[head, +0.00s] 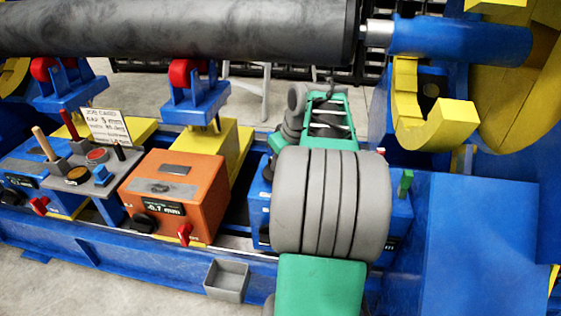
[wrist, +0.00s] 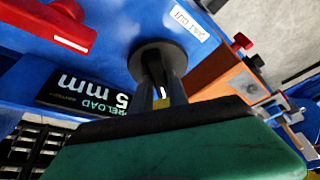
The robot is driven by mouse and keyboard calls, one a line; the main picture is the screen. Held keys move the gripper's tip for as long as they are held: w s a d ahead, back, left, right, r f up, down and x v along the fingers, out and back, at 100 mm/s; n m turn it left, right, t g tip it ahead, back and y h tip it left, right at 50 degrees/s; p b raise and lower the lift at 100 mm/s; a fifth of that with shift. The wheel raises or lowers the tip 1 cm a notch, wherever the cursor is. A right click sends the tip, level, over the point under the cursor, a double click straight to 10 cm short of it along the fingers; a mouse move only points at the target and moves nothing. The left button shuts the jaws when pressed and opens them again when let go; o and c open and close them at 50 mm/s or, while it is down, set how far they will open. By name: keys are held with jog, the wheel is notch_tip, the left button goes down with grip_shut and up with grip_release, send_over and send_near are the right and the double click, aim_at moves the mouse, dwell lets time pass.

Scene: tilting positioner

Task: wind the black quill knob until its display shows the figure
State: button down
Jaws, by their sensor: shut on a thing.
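The black quill knob (wrist: 153,52) is on a blue panel in the wrist view, beside a small white label (wrist: 190,22). My gripper (wrist: 163,88) is shut on the knob, its dark fingers on either side. The black display (wrist: 85,95) lies left of the fingers and appears upside down. Part of the display is hidden by my gripper. In the head view my arm covers the knob and my gripper; only edges of the blue housing (head: 259,212) show.
A job card (head: 104,126) stands on the left, its small print hard to read. An orange box (head: 175,190) with a display showing -0.1 mm stands left of the housing. A red lever (wrist: 50,25) is near the display. A dark roller (head: 180,27) spans the back.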

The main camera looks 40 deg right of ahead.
jog(key=shift+m+h, duration=0.3)
jog(key=shift+m, duration=0.4)
jog(key=c, duration=1.3)
grip_release()
jog(key=shift+r, duration=0.1)
jog(key=p+v, duration=0.2)
jog(key=v, duration=0.5)
jog(key=shift+s+r, duration=0.1)
jog(key=shift+r, duration=0.25)
